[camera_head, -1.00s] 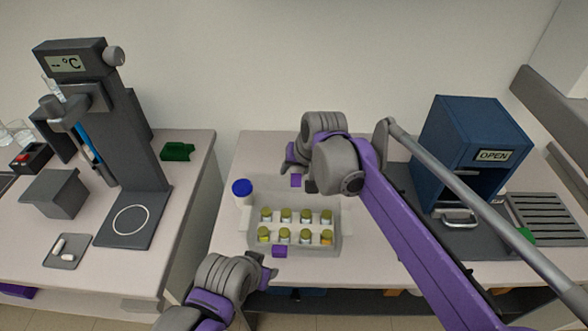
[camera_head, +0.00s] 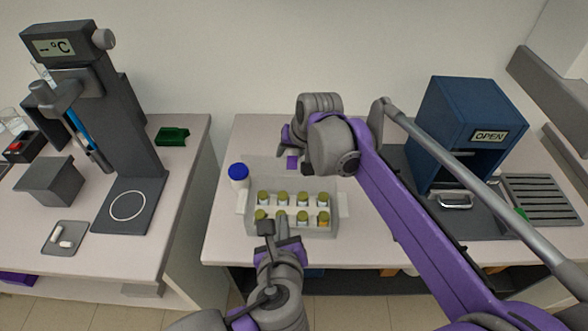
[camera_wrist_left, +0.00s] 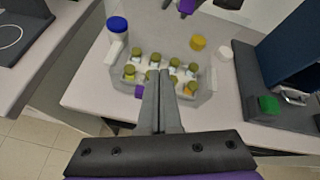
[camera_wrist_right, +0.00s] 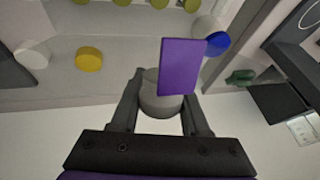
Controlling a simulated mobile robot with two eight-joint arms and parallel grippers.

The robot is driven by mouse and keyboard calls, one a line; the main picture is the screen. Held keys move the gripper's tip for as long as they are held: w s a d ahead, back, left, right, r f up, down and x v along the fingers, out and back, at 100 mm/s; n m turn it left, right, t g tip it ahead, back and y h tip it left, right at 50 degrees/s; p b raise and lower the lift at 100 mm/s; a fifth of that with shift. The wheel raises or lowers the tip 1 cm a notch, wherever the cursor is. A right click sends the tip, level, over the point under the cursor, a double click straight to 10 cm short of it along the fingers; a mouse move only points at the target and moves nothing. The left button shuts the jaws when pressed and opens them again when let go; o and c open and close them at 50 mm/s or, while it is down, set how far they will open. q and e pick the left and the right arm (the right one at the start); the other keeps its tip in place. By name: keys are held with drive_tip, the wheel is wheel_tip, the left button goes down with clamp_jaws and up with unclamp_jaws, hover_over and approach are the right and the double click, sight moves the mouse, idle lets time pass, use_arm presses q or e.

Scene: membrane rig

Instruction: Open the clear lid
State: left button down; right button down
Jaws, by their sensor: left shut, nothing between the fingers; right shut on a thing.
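A clear box (camera_head: 326,231) holding several olive-capped vials stands at the middle bench's front. Its clear lid is hard to make out, so I cannot tell its angle. A purple tab (camera_wrist_left: 138,91) sits at the box's front in the left wrist view. My left gripper (camera_head: 265,226) is shut and empty, its tips over the box's front edge; they also show in the left wrist view (camera_wrist_left: 161,75). A purple tab (camera_wrist_right: 180,65) stands in front of that piece.
A blue-capped bottle (camera_head: 238,177) stands at the box's left rear. Yellow (camera_wrist_right: 89,58) and white (camera_wrist_right: 33,56) caps lie nearby. A blue cabinet (camera_head: 460,120) stands at right. A gap separates the left bench, with its grey stand (camera_head: 125,125), from the middle one.

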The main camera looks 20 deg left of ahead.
use_arm(q)
wheel_tip(320, 180, up, 3)
drive_tip(key=d+m+t, duration=0.1)
drive_tip(key=d+m, duration=0.1)
drive_tip(key=m, duration=0.2)
approach(295, 162)
wheel_tip(295, 162, down, 4)
drive_tip(key=w, duration=0.2)
drive_tip(key=w+a, duration=0.1)
drive_tip(key=w+r, duration=0.1)
drive_tip(key=shift+w+a+r+t, duration=0.1)
drive_tip(key=shift+a+t, duration=0.25)
drive_tip(key=shift+t, duration=0.05)
drive_tip(key=shift+w+r, duration=0.15)
drive_tip(key=shift+w, duration=0.15)
drive_tip(key=shift+a, duration=0.1)
